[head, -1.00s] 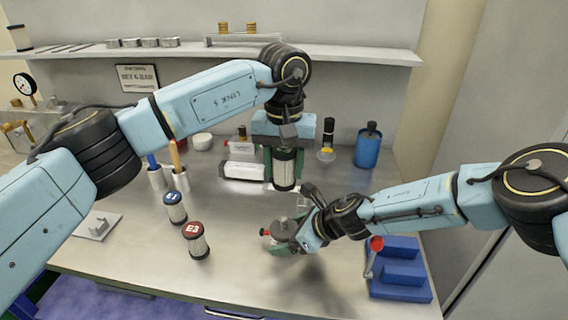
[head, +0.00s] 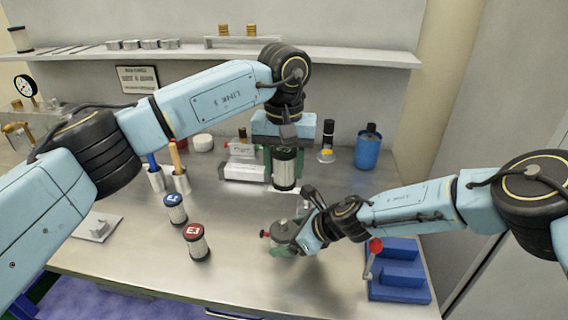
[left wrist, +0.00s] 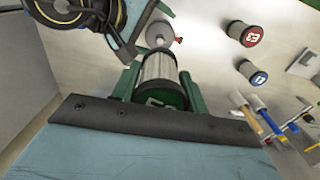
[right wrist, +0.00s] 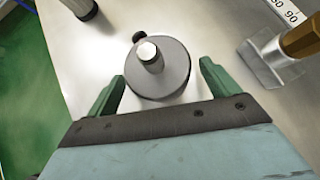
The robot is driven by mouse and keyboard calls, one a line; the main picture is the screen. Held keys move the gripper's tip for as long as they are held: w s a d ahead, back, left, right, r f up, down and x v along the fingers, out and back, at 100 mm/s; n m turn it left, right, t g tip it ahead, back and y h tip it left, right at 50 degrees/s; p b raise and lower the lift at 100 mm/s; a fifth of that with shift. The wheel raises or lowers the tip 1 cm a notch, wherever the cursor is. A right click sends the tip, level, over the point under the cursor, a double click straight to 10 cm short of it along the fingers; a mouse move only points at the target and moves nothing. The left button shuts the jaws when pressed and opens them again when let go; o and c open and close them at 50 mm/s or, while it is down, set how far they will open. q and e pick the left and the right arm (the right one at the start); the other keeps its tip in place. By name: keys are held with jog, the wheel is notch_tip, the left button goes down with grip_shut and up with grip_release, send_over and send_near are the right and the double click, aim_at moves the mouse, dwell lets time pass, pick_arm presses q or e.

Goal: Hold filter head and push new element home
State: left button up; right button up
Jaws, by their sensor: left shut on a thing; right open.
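My left gripper (head: 284,160) is shut on a white pleated filter element (head: 285,172) with dark end caps. It holds the element upright above the back middle of the bench; lettering on one cap shows in the left wrist view (left wrist: 165,99) but is hard to read. The grey round filter head (head: 281,231), with a red knob at its side, stands on the bench in front of the held element. In the right wrist view its pale central stub (right wrist: 148,52) shows. My right gripper (right wrist: 161,88) is open, its fingers on either side of the head; contact cannot be told.
A red-capped element marked E3 (head: 196,241) and a blue-capped one (head: 175,208) stand to the left. A blue stepped block (head: 400,275) with a red-knobbed lever (head: 374,250) is at right. A blue bottle (head: 368,148) stands behind. The front middle of the bench is clear.

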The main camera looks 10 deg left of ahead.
jog(key=shift+c, duration=0.2)
jog(key=c, duration=1)
jog(key=shift+o, duration=0.2)
jog(key=shift+s+f, duration=0.15)
jog(key=shift+f, duration=0.15)
jog(key=shift+d, duration=0.1)
pick_arm(q)
jog(key=shift+f+n, duration=0.7)
jog(key=shift+n, duration=0.8)
jog(key=shift+f+n, duration=0.65)
jog(key=shift+n, duration=0.85)
jog(key=shift+f+n, duration=0.7)
jog(key=shift+n, duration=0.8)
